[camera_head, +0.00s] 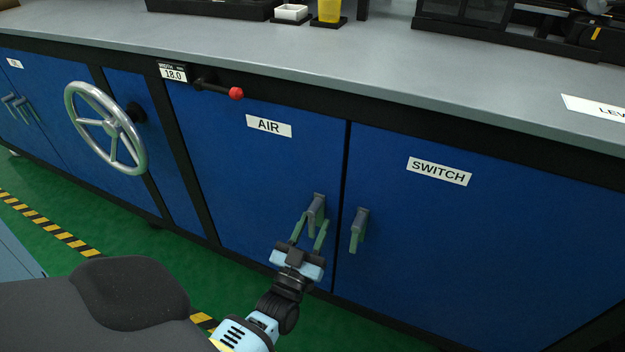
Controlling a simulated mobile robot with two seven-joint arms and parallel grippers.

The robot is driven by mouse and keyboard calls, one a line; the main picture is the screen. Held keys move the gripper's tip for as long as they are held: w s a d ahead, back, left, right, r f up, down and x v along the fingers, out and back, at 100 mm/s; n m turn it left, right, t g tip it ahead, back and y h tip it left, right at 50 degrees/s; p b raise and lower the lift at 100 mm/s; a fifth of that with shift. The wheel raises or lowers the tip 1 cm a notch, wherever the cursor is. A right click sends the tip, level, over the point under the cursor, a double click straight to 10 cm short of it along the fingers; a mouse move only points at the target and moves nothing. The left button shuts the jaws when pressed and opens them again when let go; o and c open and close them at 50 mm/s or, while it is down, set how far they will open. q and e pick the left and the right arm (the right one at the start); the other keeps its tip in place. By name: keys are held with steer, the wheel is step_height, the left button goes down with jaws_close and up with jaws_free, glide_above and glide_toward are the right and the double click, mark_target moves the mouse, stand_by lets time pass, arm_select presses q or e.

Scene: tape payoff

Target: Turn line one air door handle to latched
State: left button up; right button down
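The blue air door (255,165) carries a white AIR label (269,126) and is flush in the cabinet front. Its grey handle (317,207) sits at the door's right edge and points down. My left gripper (312,225) reaches up from below with its two fingers spread, one on each side of the handle's lower part. A gap shows between the fingers, and I cannot tell whether either touches the handle. The handle's lower end is partly hidden by the fingers. My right gripper is not in view.
The switch door (440,250) is just to the right, its similar handle (359,230) also pointing down, close to my gripper. A handwheel (105,128) and a red-knobbed lever (235,93) stick out at the left. The grey worktop (350,60) overhangs the doors.

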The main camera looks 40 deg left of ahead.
mark_target(311, 230)
arm_select(q)
steer(key=v, duration=0.6)
steer(key=shift+s+d+p, duration=0.1)
steer(key=shift+s+p, duration=0.1)
steer(key=shift+p, duration=0.15)
steer(key=shift+s+d+f, duration=0.2)
steer(key=shift+s+f, duration=0.1)
steer(key=shift+s, duration=0.3)
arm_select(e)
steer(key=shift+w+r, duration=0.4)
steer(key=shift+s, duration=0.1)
